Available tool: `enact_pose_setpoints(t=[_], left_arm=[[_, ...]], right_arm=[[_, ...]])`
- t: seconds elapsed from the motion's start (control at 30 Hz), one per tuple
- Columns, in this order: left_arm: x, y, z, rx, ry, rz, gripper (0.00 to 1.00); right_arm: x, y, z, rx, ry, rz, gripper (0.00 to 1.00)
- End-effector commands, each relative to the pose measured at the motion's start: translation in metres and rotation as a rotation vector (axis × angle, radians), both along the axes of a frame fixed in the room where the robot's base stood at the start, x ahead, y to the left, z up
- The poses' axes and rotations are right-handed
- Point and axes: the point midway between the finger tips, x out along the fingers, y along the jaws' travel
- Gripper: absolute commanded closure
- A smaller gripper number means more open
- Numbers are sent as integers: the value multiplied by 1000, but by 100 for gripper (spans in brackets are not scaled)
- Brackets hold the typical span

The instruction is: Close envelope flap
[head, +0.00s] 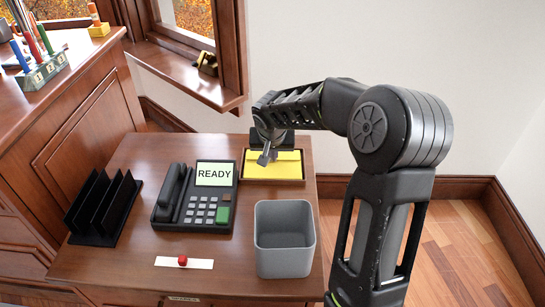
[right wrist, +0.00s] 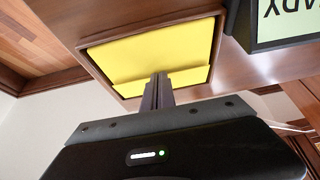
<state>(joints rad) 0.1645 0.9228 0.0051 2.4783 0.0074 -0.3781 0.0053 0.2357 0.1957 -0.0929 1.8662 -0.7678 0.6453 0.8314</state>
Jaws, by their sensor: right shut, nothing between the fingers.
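A yellow envelope (head: 285,170) lies in a shallow brown tray (head: 274,182) at the back right of the desk. In the right wrist view the envelope (right wrist: 150,48) shows a crease or flap edge across it, with the flap (right wrist: 185,77) on the side nearer my fingers. How far the flap is folded I cannot tell. My right gripper (head: 264,158) is shut and empty, its fingertips over the left part of the envelope. In the right wrist view the shut fingers (right wrist: 160,78) reach the flap edge; whether they touch it is unclear. My left gripper is out of view.
A desk phone (head: 197,208) with a READY screen stands left of the tray. A grey bin (head: 285,240) stands in front of it. A black file rack (head: 103,207) and a red button on a white strip (head: 183,262) are on the desk. A window sill borders the back.

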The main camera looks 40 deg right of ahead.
Motion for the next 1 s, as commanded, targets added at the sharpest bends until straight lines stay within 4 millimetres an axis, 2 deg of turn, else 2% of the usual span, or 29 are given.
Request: enact_pose_setpoints(t=[0.27, 0.6, 1.0], left_arm=[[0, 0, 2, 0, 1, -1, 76], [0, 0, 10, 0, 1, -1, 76], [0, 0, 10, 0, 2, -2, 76]], right_arm=[[0, 0, 2, 0, 0, 0, 100], [0, 0, 16, 0, 0, 0, 100], [0, 0, 16, 0, 0, 0, 100]])
